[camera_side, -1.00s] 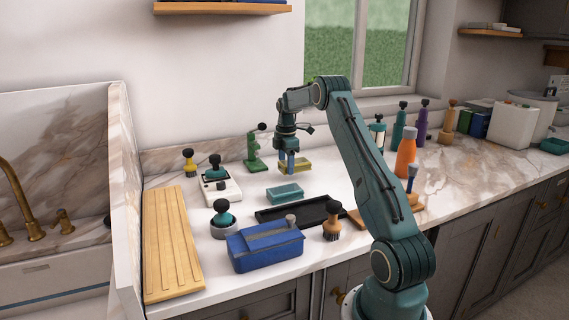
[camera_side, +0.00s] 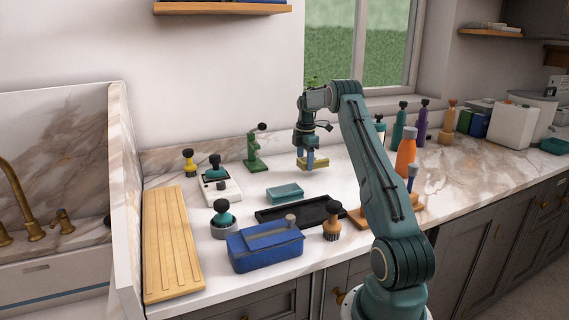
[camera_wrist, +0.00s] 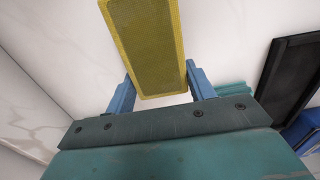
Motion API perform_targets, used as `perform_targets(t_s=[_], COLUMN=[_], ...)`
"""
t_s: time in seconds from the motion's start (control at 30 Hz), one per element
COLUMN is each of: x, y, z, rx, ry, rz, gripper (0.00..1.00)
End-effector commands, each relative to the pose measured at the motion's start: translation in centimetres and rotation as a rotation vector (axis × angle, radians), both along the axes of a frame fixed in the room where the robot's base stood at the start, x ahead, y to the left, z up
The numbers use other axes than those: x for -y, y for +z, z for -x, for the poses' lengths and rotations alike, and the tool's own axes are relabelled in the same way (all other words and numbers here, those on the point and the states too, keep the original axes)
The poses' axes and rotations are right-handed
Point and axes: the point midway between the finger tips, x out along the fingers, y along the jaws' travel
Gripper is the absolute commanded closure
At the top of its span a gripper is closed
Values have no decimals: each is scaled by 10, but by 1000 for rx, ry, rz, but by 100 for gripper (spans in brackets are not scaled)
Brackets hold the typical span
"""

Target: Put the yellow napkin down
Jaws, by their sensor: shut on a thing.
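The yellow napkin (camera_side: 314,164) is a flat, rectangular yellow piece near the back of the counter in the side view. My gripper (camera_side: 307,160) is above it, pointing down, with its blue fingers shut on it. In the wrist view the napkin (camera_wrist: 148,45) extends out from between the two blue fingers (camera_wrist: 160,88), with a finger at each side edge. The napkin looks close to the countertop (camera_side: 290,213); I cannot tell whether it touches it.
A teal block (camera_side: 285,193) and a black tray (camera_side: 300,211) lie in front of the napkin. A green press-like tool (camera_side: 256,155) stands to its left. An orange bottle (camera_side: 405,152) stands to its right, beyond my arm. Bare marble surrounds the napkin.

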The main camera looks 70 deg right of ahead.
Motion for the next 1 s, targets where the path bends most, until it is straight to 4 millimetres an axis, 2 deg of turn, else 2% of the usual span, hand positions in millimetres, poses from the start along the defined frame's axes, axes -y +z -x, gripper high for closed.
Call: perform_targets(t_s=[0.27,0.47,0.67,0.8,1.0], x=[-4,-26,-79,-128,-203], y=[1,8,21,32,47], z=[-3,-20,-51,-72,-92], rx=[1,1,1,1,1], ry=[-2,-26,-84,-139,-224], rz=[1,1,1,1,1], gripper=[68,68,68,68,68])
